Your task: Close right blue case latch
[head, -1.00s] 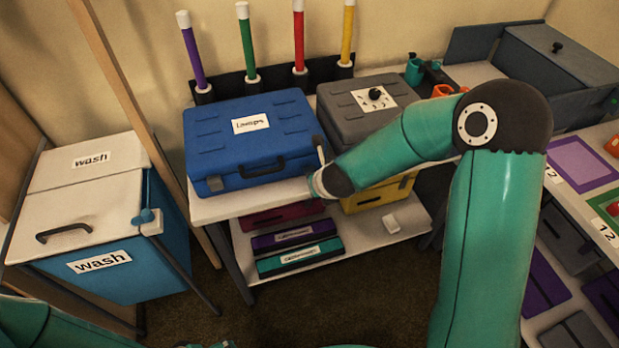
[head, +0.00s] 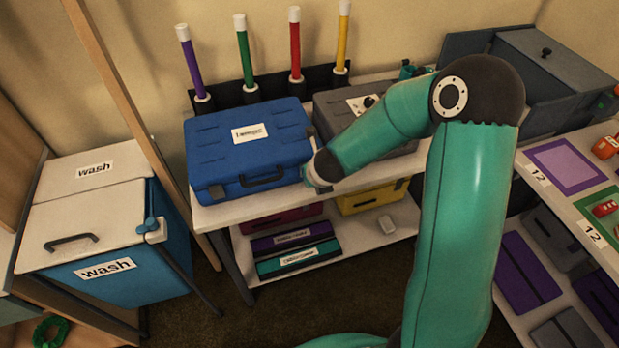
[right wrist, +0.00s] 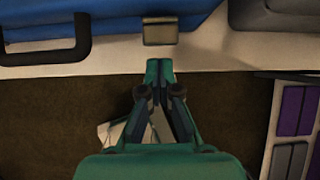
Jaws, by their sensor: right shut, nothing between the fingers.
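The blue case (head: 220,150) stands on the white table with its lid down, a labelled top and a dark front handle (head: 262,177). In the right wrist view its front edge (right wrist: 205,12) and handle (right wrist: 45,48) show. The right latch (right wrist: 160,31) is a tan metal plate at that edge; I cannot tell if it is fastened. My arm covers this corner in the head view. My right gripper (right wrist: 159,68) is shut and empty, its fingertips just in front of the latch with a small gap in the picture. My left gripper is out of view.
A grey case (head: 340,104) stands right of the blue one, and colored sticks (head: 246,62) stand behind. A shelf below holds a yellow case (head: 372,197) and flat boxes (head: 298,258). A wash bin (head: 110,235) stands left. Floor in front is clear.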

